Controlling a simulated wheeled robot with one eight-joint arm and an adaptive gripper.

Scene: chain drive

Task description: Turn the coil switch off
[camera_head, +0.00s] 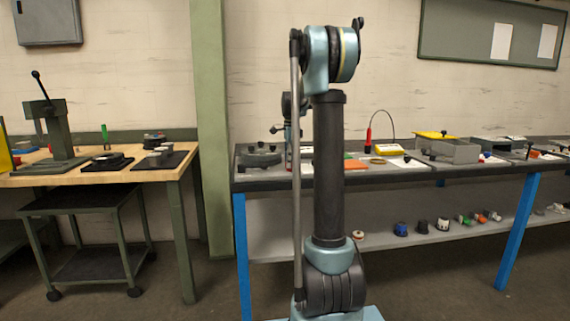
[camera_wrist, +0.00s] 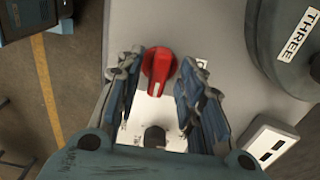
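A red knob (camera_wrist: 158,68), the only switch-like handle I see, stands on a white plate (camera_wrist: 143,108) on the grey bench top in the wrist view. Its grip ridge points roughly up and down in the picture, slightly tilted. My gripper (camera_wrist: 160,73) is open, with one finger on each side of the knob and a visible gap on both sides. A short black knob or post (camera_wrist: 154,136) stands below it, nearer my palm. In the head view my arm hides the switch, and I cannot make out the gripper's fingers clearly.
The bench edge drops to the floor on the left. In the head view, trays and parts fill the grey bench (camera_head: 395,181).

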